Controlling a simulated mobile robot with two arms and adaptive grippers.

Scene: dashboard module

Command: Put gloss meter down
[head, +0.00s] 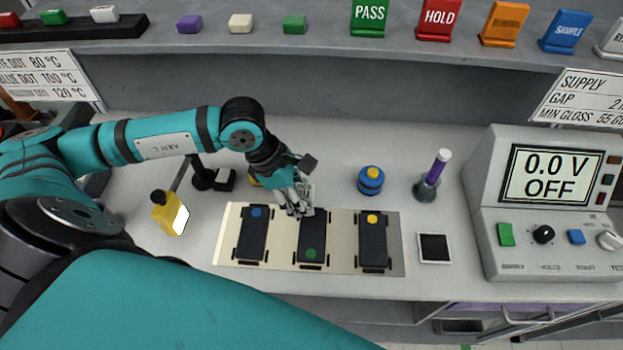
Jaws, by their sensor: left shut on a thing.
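My left gripper (294,203) reaches in from the left and points down over the top end of the middle dark panel (314,235), which has a green dot. It is shut on a small device with a pale greenish face, taken as the gloss meter (306,191). The fingers hide most of the device, and I cannot tell whether it touches the panel. The middle panel lies on a pale tray (342,257) between a blue-dot panel (253,238) and a yellow-dot panel (373,246). My right gripper is not in view.
A blue jar (371,180), a purple-handled tool in a holder (434,175) and a black square pad (434,248) are to the right. A power supply (497,260) reads "0.0 V OFF". The bench behind the jar is clear.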

